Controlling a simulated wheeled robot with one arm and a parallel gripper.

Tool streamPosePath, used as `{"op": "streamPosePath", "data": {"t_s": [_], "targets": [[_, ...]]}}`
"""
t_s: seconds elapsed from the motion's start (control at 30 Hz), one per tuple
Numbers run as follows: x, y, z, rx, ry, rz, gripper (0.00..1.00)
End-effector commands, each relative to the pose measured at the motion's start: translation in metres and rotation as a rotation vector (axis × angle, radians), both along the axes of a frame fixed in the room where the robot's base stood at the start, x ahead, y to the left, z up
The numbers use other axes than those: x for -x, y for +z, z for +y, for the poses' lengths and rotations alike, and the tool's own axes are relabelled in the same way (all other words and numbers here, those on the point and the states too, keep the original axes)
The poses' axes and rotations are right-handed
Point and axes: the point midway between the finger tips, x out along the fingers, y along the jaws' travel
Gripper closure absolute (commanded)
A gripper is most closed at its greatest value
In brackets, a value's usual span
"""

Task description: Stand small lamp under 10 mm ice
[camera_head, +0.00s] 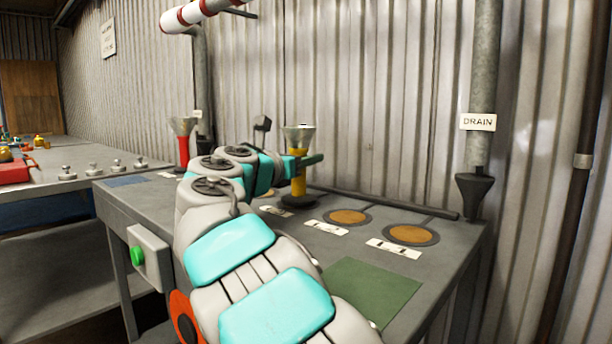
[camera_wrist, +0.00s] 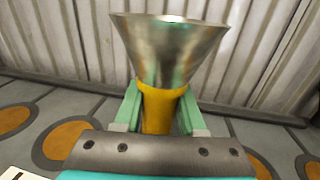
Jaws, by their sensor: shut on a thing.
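My gripper (camera_head: 302,165) is shut on a yellow lamp-like stand (camera_head: 299,182) with a flared metal cup on top and a dark base. It is upright above the far part of the grey bench; I cannot tell whether its base touches the surface. In the wrist view the green fingers (camera_wrist: 161,112) close on both sides of the yellow body (camera_wrist: 158,112), below the cup. A similar red one (camera_head: 184,148) stands farther left. Which is the small lamp is not certain. No readable "10 mm ice" label shows; the small white bench labels (camera_head: 327,228) are too small to read.
Round orange-brown discs (camera_head: 410,234) lie along the bench, with a green square (camera_head: 372,292) in front. A pipe marked DRAIN (camera_head: 478,122) ends in a dark funnel (camera_head: 474,194) at right. A red-and-white pipe (camera_head: 190,15) hangs upper left. A side table (camera_head: 90,158) holds small metal pieces.

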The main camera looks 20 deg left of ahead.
Motion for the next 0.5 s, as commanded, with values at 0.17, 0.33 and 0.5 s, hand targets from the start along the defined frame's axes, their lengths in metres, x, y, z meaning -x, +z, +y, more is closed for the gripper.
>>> {"op": "streamPosePath", "data": {"t_s": [0.17,0.33,0.5], "targets": [[0.0013,-0.0003,0.0003,0.000,0.001,-0.004,1.00],[0.0013,0.0003,0.0001,-0.001,0.001,-0.004,1.00],[0.0009,-0.0020,0.0000,-0.001,0.001,-0.002,0.51]]}}
